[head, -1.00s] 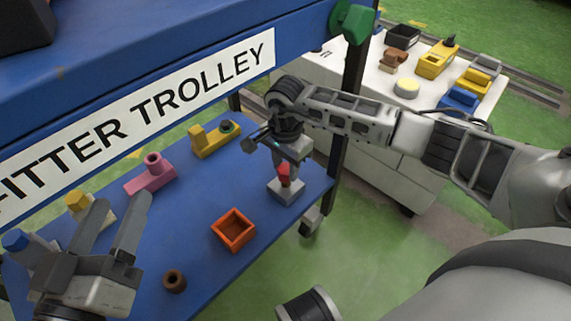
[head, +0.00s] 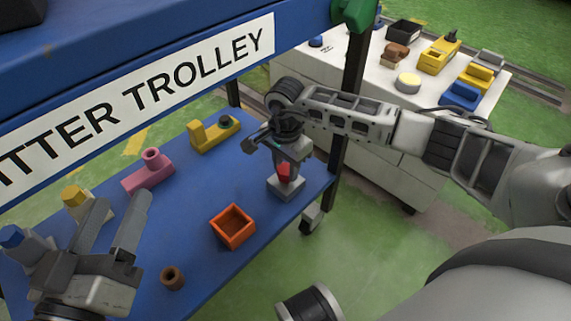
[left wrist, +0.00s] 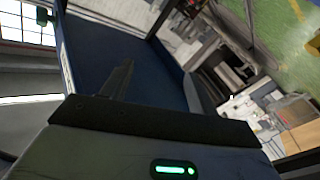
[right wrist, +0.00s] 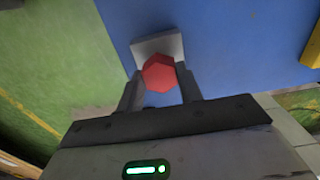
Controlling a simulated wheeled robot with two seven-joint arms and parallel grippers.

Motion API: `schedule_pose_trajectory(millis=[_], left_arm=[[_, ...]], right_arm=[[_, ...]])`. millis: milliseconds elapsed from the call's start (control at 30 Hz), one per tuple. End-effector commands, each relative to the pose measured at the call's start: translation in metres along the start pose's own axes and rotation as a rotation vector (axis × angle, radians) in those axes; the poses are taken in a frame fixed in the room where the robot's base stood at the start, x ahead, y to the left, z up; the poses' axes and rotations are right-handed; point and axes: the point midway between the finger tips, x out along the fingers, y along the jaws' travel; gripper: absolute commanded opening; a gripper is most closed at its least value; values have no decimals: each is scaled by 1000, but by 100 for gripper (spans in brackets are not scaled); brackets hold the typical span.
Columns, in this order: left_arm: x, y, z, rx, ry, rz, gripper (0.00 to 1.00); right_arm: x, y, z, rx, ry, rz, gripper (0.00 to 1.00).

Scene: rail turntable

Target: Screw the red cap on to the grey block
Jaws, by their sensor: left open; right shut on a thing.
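The red cap (head: 283,171) is between the fingers of my right gripper (head: 286,166), directly above the grey block (head: 285,188) on the blue trolley shelf. In the right wrist view the red hexagonal cap (right wrist: 159,73) is gripped by both fingertips, and the grey block (right wrist: 158,46) shows behind it. The cap looks to be at the block's top; the fingers hide whether it is seated. My left gripper (head: 120,222) is open and empty over the near left of the shelf; its spread fingers also show in the left wrist view (left wrist: 160,92).
On the shelf (head: 190,205) are an orange open box (head: 233,227), a brown ring (head: 172,278), a pink block (head: 148,172), a yellow block (head: 213,131), and grey pieces with yellow (head: 74,195) and blue (head: 12,237) tops.

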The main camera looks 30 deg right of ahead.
Motion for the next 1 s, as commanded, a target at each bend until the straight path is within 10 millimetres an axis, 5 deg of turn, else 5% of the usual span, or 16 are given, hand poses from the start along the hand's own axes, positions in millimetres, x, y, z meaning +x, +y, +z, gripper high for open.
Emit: schedule_pose_trajectory(millis=[1000], left_arm=[[0,-6,16,-2,-7,-2,60]], right_arm=[[17,0,0,1,0,0,14]])
